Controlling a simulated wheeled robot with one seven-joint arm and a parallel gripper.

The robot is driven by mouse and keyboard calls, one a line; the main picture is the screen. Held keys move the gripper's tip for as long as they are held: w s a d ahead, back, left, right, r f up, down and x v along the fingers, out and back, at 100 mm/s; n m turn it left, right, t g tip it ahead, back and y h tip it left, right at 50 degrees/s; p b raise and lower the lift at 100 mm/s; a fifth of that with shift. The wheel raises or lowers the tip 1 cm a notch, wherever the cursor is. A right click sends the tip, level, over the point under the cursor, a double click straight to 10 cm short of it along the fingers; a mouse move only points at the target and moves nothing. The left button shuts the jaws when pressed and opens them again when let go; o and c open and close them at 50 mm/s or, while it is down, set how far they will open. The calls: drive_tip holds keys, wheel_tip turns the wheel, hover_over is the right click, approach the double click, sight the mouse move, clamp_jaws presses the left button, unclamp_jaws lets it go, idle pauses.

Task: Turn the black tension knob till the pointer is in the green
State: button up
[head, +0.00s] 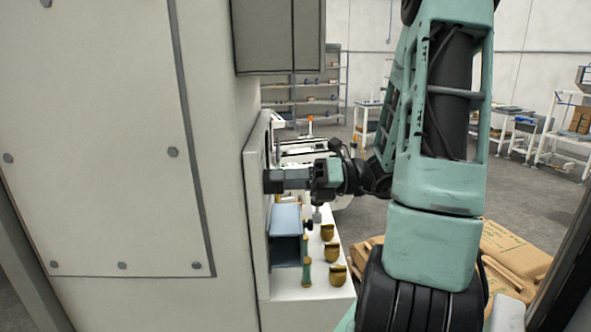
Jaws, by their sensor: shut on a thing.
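My gripper (284,180) reaches left from the end of my green arm to the side panel (255,215) of the machine, seen nearly edge-on. Its fingers are shut on the black tension knob (272,181), a small dark block at the panel face. The fingers hide part of the knob. The pointer and its green zone cannot be made out from this angle.
Below my gripper, a blue-grey box-like part (286,220) stands out from the panel over a white ledge (318,290) with several brass-coloured cups (328,232). A grey box (278,40) overhangs above. Cardboard cartons (510,250) lie at the lower right.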

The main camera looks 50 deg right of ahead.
drive_tip(key=shift+s+a, duration=0.1)
drive_tip(key=shift+a, duration=0.15)
drive_tip(key=o, duration=1)
drive_tip(key=shift+a, duration=0.15)
drive_tip(key=shift+s+d, duration=0.15)
drive_tip(key=shift+d, duration=0.1)
drive_tip(key=b+v, duration=0.2)
drive_tip(key=v, duration=1.5)
drive_tip(key=shift+r, duration=0.1)
drive_tip(key=shift+a, duration=0.1)
